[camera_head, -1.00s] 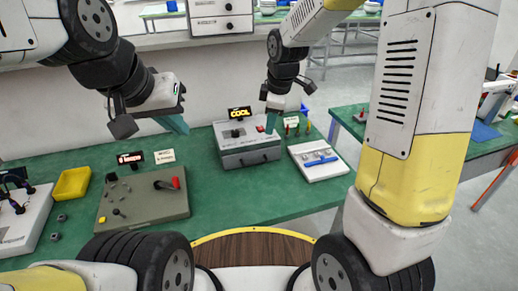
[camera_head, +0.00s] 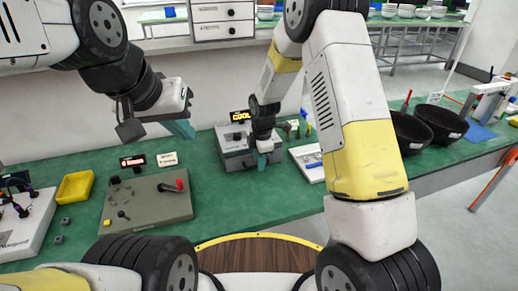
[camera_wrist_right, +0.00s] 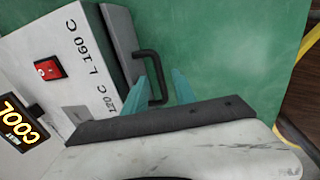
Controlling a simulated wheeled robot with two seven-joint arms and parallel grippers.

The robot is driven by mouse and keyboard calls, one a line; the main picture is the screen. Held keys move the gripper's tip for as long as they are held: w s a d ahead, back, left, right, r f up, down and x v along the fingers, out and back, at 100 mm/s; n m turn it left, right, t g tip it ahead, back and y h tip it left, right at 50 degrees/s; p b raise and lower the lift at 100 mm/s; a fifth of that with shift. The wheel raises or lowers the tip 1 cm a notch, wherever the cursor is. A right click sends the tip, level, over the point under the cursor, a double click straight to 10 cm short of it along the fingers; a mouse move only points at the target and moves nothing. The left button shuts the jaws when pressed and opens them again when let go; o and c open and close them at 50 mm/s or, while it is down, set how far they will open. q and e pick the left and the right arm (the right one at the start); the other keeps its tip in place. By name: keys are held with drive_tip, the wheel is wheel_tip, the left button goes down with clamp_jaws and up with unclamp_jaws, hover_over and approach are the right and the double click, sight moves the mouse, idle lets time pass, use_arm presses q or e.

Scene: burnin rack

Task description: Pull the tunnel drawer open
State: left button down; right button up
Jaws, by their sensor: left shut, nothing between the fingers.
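The tunnel unit (camera_head: 228,140) is a grey box with a lit "COOL" display, standing on the green bench in the head view. Its front drawer (camera_wrist_right: 118,32) looks closed and carries a black bar handle (camera_wrist_right: 152,58). My right gripper (camera_head: 262,162) is at the unit's front. In the right wrist view its teal fingers (camera_wrist_right: 162,88) are apart, with the handle at the fingertips and part of its bar between them. I cannot tell whether they touch it. My left gripper (camera_head: 181,129) is shut and empty, raised above the bench left of the unit.
A grey panel (camera_head: 145,207) with a red lever stands left of the unit. A yellow bin (camera_head: 75,187) is further left. A white tray (camera_head: 310,172) lies right of the unit, partly behind my right arm. Black bowls (camera_head: 440,122) stand at the right. Green bench before the unit is clear.

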drive_tip(key=shift+f, duration=0.2)
clamp_jaws()
idle(1.3)
